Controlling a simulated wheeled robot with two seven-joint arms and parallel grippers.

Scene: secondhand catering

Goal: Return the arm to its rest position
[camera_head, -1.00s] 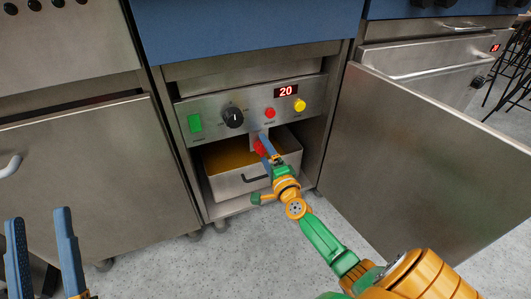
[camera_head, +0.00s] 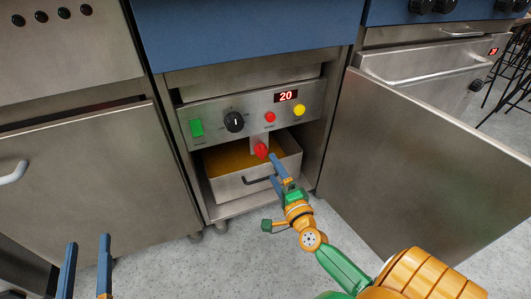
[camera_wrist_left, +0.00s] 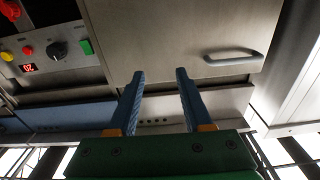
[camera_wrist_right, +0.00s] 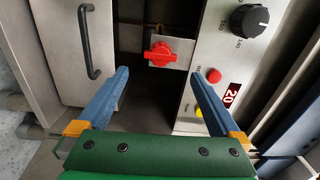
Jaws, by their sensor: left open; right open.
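My right gripper (camera_head: 279,172) is open and empty in front of the open fryer cabinet, just below and right of the red valve handle (camera_head: 261,151), apart from it. In the right wrist view its blue fingers (camera_wrist_right: 158,92) are spread, with the red handle (camera_wrist_right: 160,54) beyond them. My left gripper (camera_head: 88,255) is open and empty at the lower left of the head view. In the left wrist view its two fingers (camera_wrist_left: 157,88) stand apart, facing a closed steel door (camera_wrist_left: 165,45).
The cabinet door (camera_head: 420,165) stands open at right. A steel drawer pan (camera_head: 235,183) with a black handle sits inside the cabinet, below the control panel (camera_head: 215,119) reading 20. Grey floor (camera_head: 235,255) is clear in front.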

